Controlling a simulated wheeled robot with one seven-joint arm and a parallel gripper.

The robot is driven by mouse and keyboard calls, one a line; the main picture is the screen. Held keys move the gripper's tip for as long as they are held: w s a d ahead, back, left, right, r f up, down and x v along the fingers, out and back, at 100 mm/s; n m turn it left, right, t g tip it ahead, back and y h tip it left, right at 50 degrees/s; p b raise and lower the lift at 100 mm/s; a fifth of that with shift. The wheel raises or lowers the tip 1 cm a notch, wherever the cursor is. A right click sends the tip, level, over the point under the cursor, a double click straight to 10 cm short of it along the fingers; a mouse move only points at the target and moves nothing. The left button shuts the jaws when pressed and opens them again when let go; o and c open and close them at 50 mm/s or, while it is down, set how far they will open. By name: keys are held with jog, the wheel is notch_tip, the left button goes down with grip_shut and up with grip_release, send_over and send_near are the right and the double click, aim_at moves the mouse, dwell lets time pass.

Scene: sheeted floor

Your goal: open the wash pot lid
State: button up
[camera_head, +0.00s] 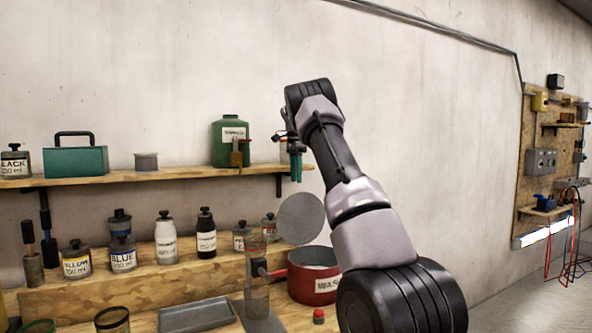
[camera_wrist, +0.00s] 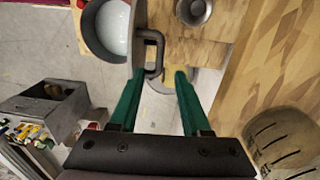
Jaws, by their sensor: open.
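The wash pot (camera_head: 312,285) is red with a white label, at the centre right of the bench in the head view. Its grey round lid (camera_head: 300,217) stands steeply raised above the pot. In the wrist view the pot (camera_wrist: 88,42) shows a pale inside, and the lid (camera_wrist: 137,38) is nearly edge-on with a dark loop handle (camera_wrist: 156,52). My gripper (camera_head: 295,178) has teal fingers pointing down, just above the lid. In the wrist view my gripper (camera_wrist: 158,74) is open and empty, with the handle at its fingertips; whether they touch I cannot tell.
Several labelled bottles (camera_head: 164,240) stand on the wooden step left of the pot. A grey tray (camera_head: 197,315) lies in front. A green canister (camera_head: 230,140) and a teal box (camera_head: 75,160) sit on the shelf above. A red-capped item (camera_head: 318,317) is near the pot's front.

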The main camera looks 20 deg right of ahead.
notch_tip(320, 180, up, 3)
jog(key=shift+w+r, duration=0.1)
jog(key=shift+r, duration=0.05)
dwell(0.4)
jog(key=s+a+r+n+t+y, duration=0.1)
jog(key=s+a+r+n+t, duration=0.25)
jog(key=s, duration=0.65)
jog(key=s+a+r+n, duration=0.3)
jog(key=s+a+r, duration=0.3)
jog(key=s, duration=0.4)
jog(key=s+a+f+n+t, duration=0.2)
jog(key=s+a+f+n, duration=0.1)
jog(key=s, duration=0.8)
jog(key=s+a+f+n+t+y, duration=0.1)
jog(key=s+a+f+n, duration=0.3)
jog(key=s, duration=0.7)
jog(key=shift+s+a+f+t, duration=0.35)
jog(key=shift+a+t, duration=0.4)
jog(key=shift+a, duration=0.45)
